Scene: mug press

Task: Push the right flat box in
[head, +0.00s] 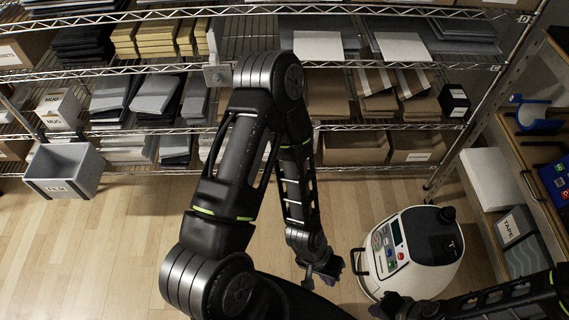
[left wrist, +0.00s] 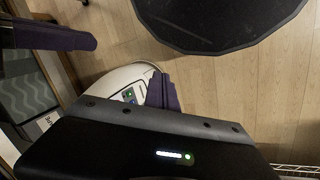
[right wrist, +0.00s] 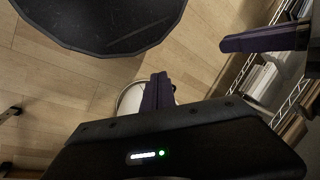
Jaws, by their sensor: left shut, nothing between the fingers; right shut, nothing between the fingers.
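Two white flat boxes lie on the upper shelf: a left one (head: 318,46) and a right flat box (head: 402,46). Their front ends lie near the shelf's front edge, with darker flat pieces behind. Both grippers are far from them, low near the floor. My left gripper (head: 324,270) is shut and empty, left of the white machine; its purple fingers show together in the left wrist view (left wrist: 164,92). My right gripper (head: 379,310) is shut and empty at the bottom of the head view; its fingers show in the right wrist view (right wrist: 158,92).
A white machine (head: 410,250) with a black top stands on the wooden floor. A grey bin (head: 65,170) is at left. Wire shelves (head: 250,68) hold stacks of flat packs and boxes. A cabinet with a tape box (head: 515,225) stands at right. Floor at left is clear.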

